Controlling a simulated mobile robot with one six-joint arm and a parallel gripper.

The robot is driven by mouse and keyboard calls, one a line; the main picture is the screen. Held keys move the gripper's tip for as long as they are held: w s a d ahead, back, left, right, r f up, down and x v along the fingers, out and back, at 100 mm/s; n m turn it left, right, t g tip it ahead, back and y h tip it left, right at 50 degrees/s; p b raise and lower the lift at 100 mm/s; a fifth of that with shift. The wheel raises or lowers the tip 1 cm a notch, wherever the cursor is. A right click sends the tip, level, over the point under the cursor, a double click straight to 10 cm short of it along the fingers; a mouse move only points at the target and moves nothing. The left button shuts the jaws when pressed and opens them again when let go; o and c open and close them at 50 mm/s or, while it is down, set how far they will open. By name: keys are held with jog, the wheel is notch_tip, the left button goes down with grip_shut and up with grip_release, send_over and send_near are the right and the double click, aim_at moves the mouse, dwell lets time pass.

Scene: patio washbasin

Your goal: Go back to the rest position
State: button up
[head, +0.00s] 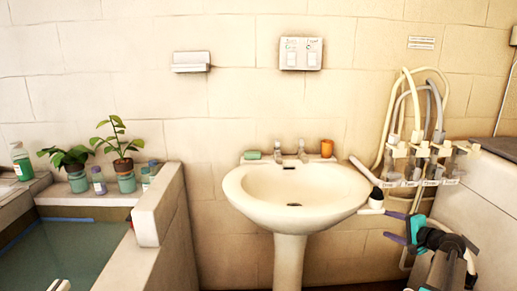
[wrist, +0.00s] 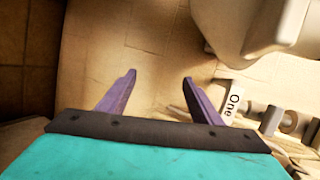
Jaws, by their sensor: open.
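My gripper (head: 393,227) is at the lower right in the head view, its purple fingers pointing left. It is below and right of the white washbasin (head: 256,196). In the wrist view my gripper (wrist: 159,76) has its two fingers spread wide, with nothing between them. Behind the fingers is the pale wall (wrist: 150,35). The washbasin's underside (wrist: 225,25) shows at the upper right of the wrist view.
A dark-headed white object (head: 375,201) is at the basin's right rim, just above my gripper. Hoses (head: 440,100) and labelled taps (head: 418,165) are on the right wall. A low wall (head: 160,205) and water tub (head: 65,250) stand left. Open space lies left of the pedestal (head: 289,262).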

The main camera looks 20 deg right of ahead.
jog(key=w+a+f+n+g+y+p, duration=0.1)
jog(key=w+a+f+n+g+y, duration=0.1)
jog(key=a+f, duration=0.65)
jog(key=w+a+f+n+g+y+p, duration=0.1)
jog(key=w+a+f+n+g+p, duration=0.15)
jog(key=a+f, duration=0.65)
jog(key=w+a+f+n+g+y+p, duration=0.15)
jog(key=a+f, duration=0.25)
jog(key=a, duration=0.9)
jog(key=s+a+f+n+g+p, duration=0.1)
jog(key=s+a+f+n+g, duration=0.25)
jog(key=a, duration=0.55)
jog(key=s+a+f+g+p, duration=0.1)
jog(key=s+a+f+g, duration=0.2)
jog(key=s+a+f, duration=0.4)
jog(key=s+a+f+n+g+h+p, duration=0.1)
jog(key=s+a+n+g, duration=0.1)
jog(key=s, duration=0.5)
jog(key=s+a+f+n+g+h+p, duration=0.1)
jog(key=s+a+f+n+g+p, duration=0.1)
jog(key=s+a, duration=0.5)
jog(key=s+a+f+n+g+h+p, duration=0.1)
jog(key=s+a+n+g+h+p, duration=0.1)
jog(key=s, duration=0.7)
jog(key=a+n+g, duration=0.1)
jog(key=a+n, duration=0.1)
jog(key=shift+a+f+n, duration=0.25)
jog(key=shift+f+n, duration=0.05)
jog(key=shift+n, duration=0.05)
jog(key=shift+c, duration=0.2)
